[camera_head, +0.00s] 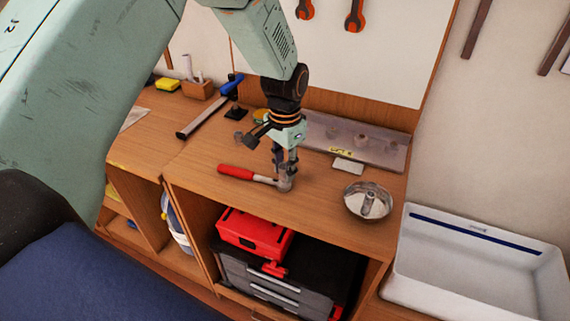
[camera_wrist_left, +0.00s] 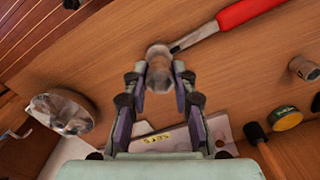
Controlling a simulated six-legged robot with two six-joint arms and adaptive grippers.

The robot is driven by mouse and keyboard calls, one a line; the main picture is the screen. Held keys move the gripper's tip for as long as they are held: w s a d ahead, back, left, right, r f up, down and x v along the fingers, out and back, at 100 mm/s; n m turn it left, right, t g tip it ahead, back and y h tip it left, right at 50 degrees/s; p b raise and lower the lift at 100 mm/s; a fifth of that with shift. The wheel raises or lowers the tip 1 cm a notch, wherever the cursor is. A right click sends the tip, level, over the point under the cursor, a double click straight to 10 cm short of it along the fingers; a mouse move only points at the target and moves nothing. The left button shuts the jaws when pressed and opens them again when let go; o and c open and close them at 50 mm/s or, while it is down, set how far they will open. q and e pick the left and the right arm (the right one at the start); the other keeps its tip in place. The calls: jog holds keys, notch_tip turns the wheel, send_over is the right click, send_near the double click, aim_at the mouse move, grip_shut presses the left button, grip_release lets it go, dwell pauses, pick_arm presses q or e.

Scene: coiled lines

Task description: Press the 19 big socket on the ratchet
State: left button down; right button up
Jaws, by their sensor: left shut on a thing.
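The ratchet lies on the wooden bench, with its red handle (camera_head: 236,172) pointing left and its metal head under my left gripper (camera_head: 285,180). The red handle also shows in the wrist view (camera_wrist_left: 245,12), running to the upper right, with the round head (camera_wrist_left: 158,50) just beyond my fingertips. My left gripper (camera_wrist_left: 160,80) is shut on a grey metal socket (camera_wrist_left: 160,74). The socket is at the ratchet head and overlaps it in the wrist view; whether it is seated cannot be told. Its size mark is not readable. My right gripper is not in view.
A grey socket tray (camera_head: 385,155) with several sockets and a yellow label lies behind. A metal bowl (camera_head: 354,207) stands at right, a white card (camera_head: 347,165) behind it. A long bar tool (camera_head: 203,120) lies at back left.

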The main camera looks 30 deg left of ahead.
pick_arm(q)
jog(key=shift+a, duration=0.1)
dwell(0.3)
jog(key=shift+f, duration=0.2)
jog(key=shift+f, duration=0.15)
jog(key=shift+r+p, duration=0.3)
jog(key=shift+p, duration=0.1)
jog(key=shift+f+p, duration=0.1)
jog(key=shift+p, duration=0.25)
dwell(0.4)
